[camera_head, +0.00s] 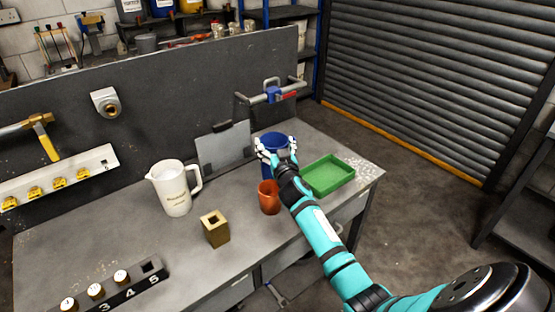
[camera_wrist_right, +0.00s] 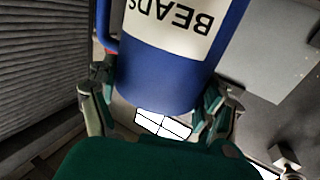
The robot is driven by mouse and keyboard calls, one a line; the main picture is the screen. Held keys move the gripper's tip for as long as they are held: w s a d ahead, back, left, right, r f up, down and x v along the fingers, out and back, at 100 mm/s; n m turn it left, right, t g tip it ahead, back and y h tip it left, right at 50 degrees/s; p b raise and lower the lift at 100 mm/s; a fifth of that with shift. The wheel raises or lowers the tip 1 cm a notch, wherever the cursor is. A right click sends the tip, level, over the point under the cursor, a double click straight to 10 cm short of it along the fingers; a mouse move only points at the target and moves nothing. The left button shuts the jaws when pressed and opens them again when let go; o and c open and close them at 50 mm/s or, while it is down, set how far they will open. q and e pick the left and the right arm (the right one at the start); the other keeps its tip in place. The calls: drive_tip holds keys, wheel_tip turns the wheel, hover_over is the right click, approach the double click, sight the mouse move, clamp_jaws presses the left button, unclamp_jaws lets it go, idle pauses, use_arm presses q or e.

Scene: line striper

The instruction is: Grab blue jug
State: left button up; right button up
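The blue jug (camera_head: 272,139) stands at the back right of the grey workbench, partly hidden by my right gripper (camera_head: 277,153). In the right wrist view the blue jug (camera_wrist_right: 175,75) fills the upper middle, with a pale label reading BEADS upside down and its handle at the left. The fingers of my right gripper (camera_wrist_right: 155,100) are spread wide, one on each side of the jug, close to its wall. I cannot tell whether both fingers press on it. My left gripper is not in view.
A copper-coloured cup (camera_head: 268,197) stands just in front of the jug. A green tray (camera_head: 328,175) lies to its right. A white pitcher (camera_head: 174,187) and a brass block (camera_head: 215,229) stand to the left. A clamp with a blue body (camera_head: 272,94) is on the back panel behind.

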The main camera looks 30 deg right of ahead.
drive_tip(key=c, duration=0.8)
